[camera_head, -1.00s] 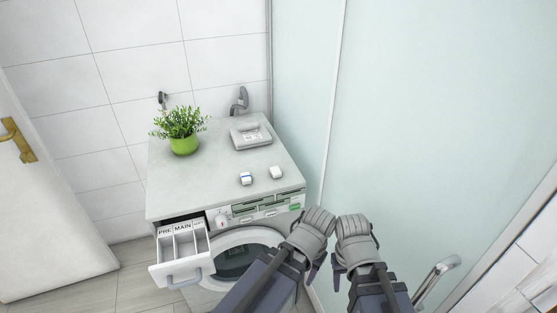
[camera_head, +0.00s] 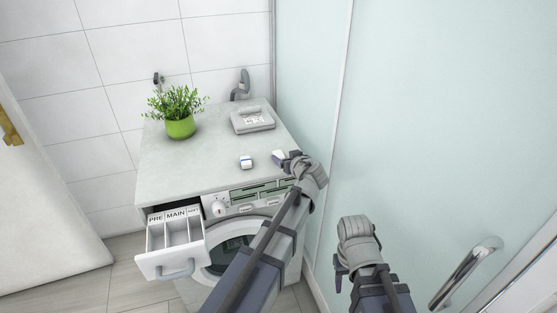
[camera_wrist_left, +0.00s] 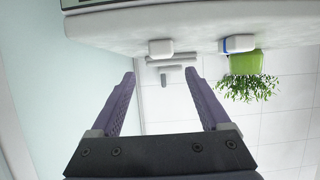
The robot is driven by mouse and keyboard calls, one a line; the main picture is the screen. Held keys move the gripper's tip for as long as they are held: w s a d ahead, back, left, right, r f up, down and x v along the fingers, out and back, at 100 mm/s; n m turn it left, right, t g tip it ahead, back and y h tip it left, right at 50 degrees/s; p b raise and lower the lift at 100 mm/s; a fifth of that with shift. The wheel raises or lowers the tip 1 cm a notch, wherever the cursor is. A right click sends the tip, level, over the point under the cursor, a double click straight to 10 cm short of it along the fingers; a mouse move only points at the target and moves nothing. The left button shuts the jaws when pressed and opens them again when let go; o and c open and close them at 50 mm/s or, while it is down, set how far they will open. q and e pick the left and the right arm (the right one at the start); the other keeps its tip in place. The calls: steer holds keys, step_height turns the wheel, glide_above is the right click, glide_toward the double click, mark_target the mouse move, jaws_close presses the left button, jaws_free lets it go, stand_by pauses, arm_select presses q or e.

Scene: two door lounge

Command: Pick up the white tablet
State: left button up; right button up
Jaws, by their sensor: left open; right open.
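The white tablet (camera_head: 277,156) is a small plain white block on top of the washing machine, near its front right edge. It also shows in the left wrist view (camera_wrist_left: 160,48), beyond my open fingers and roughly centred between them. My left gripper (camera_head: 287,160) is open beside the tablet, at its right, and covers part of it in the head view. The wrist view shows a gap between the fingertips (camera_wrist_left: 162,75) and nothing held. My right gripper (camera_head: 343,276) is open and empty, lower right, in front of the glass panel.
A blue-and-white tablet (camera_head: 246,162) lies to the left of the white one. A grey box (camera_head: 252,120) and a green potted plant (camera_head: 180,115) stand further back. The detergent drawer (camera_head: 175,247) sticks out at front left. A glass panel (camera_head: 420,120) bounds the right side.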

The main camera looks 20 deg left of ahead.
mark_target(279, 154)
arm_select(q)
steer(key=shift+b+x, duration=0.45)
steer(key=shift+x, duration=0.8)
steer(key=shift+w+a+f+b, duration=0.2)
steer(key=shift+a+f+b, duration=0.1)
steer(key=shift+f, duration=0.1)
steer(key=b+x, duration=0.1)
steer(key=x, duration=0.2)
steer(key=shift+w+a+f+b, duration=0.1)
steer(key=shift+w+f+b, duration=0.05)
steer(key=shift+f+b, duration=0.2)
steer(key=shift+w+a, duration=0.25)
steer(key=shift+w, duration=0.05)
steer(key=shift+s, duration=0.1)
steer(key=shift+c, duration=0.2)
jaws_close()
